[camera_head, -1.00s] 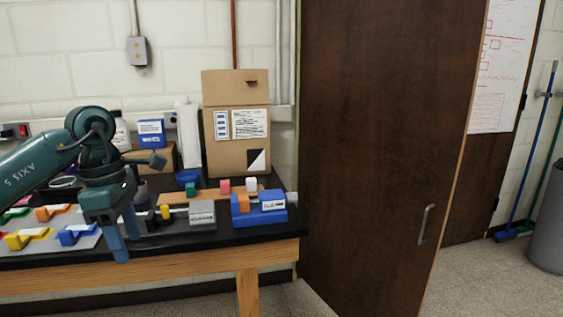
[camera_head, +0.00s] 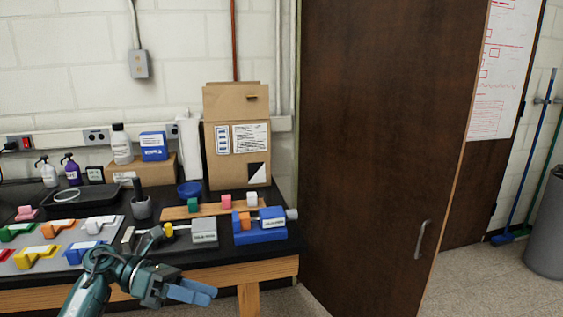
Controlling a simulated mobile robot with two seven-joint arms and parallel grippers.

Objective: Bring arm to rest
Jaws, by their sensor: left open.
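My left gripper (camera_head: 192,292) is in the lower left of the head view, in front of the black bench's front edge. Its blue fingers point to the right and it is open, with nothing seen between them. The teal left arm (camera_head: 88,293) comes up from the bottom edge and hides part of the bench's wooden front. My right gripper is not in view.
The black bench (camera_head: 245,246) holds a grey mat (camera_head: 103,238) with coloured blocks, a blue vise (camera_head: 262,234), a grey block (camera_head: 204,232) and a cardboard box (camera_head: 222,172). A dark wooden door (camera_head: 375,130) stands to the right. A grey bin (camera_head: 547,235) is at the far right.

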